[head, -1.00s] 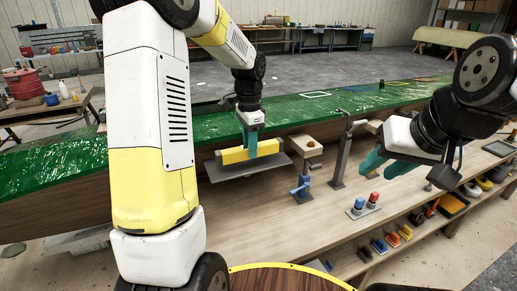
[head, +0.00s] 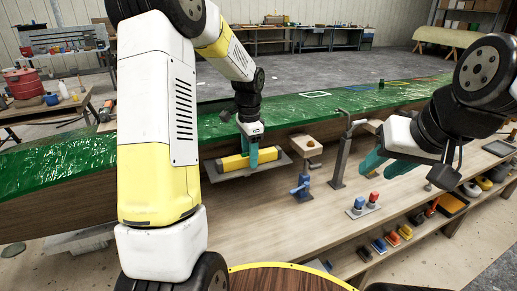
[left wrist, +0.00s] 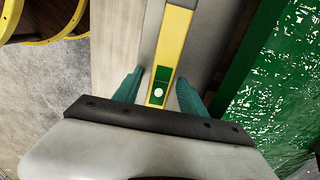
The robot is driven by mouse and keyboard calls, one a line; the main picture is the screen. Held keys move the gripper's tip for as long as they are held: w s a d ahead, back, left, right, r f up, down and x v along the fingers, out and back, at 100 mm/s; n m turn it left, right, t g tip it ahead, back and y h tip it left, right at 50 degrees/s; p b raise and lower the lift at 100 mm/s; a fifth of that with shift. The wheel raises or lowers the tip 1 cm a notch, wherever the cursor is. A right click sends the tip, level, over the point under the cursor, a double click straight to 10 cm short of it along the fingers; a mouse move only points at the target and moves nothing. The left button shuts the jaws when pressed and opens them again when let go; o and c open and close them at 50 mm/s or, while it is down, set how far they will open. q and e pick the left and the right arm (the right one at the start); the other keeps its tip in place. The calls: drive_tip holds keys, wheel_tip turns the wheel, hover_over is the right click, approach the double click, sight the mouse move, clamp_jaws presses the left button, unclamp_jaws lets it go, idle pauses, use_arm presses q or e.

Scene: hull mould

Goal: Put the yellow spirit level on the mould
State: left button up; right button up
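The yellow spirit level (head: 235,162) lies on a grey plate (head: 222,177) beside the green mould (head: 70,158). My left gripper (head: 252,160) is over the level, pointing down. In the left wrist view the level (left wrist: 174,40), with a green vial window, runs between the two teal fingers (left wrist: 158,84). The fingers stand apart with narrow gaps at the level's sides; contact is not visible. The mould's glossy green surface also fills the right of that view (left wrist: 285,75). My right gripper (head: 385,162) is open and empty above the bench at the right.
A blue clamp-like tool (head: 301,188), a grey post (head: 340,165) and a stand with red and blue bottles (head: 364,207) are on the wooden bench (head: 265,225). A lower shelf holds several coloured tools (head: 392,239). The bench front is clear.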

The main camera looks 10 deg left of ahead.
use_arm(q)
drive_tip(key=shift+r, duration=0.1)
wheel_tip(320, 180, up, 12)
drive_tip(key=s+d+r+n+t+h, duration=0.1)
drive_tip(key=s+n, duration=0.4)
drive_tip(key=s, duration=0.7)
drive_tip(key=s+d+r+n+t+h, duration=0.1)
drive_tip(key=s+r+n+t, duration=0.2)
drive_tip(key=s, duration=0.9)
drive_tip(key=shift+s+n+t, duration=0.15)
drive_tip(key=shift+n+t, duration=0.95)
drive_tip(key=shift+n, duration=0.2)
drive_tip(key=shift+d+r, duration=0.1)
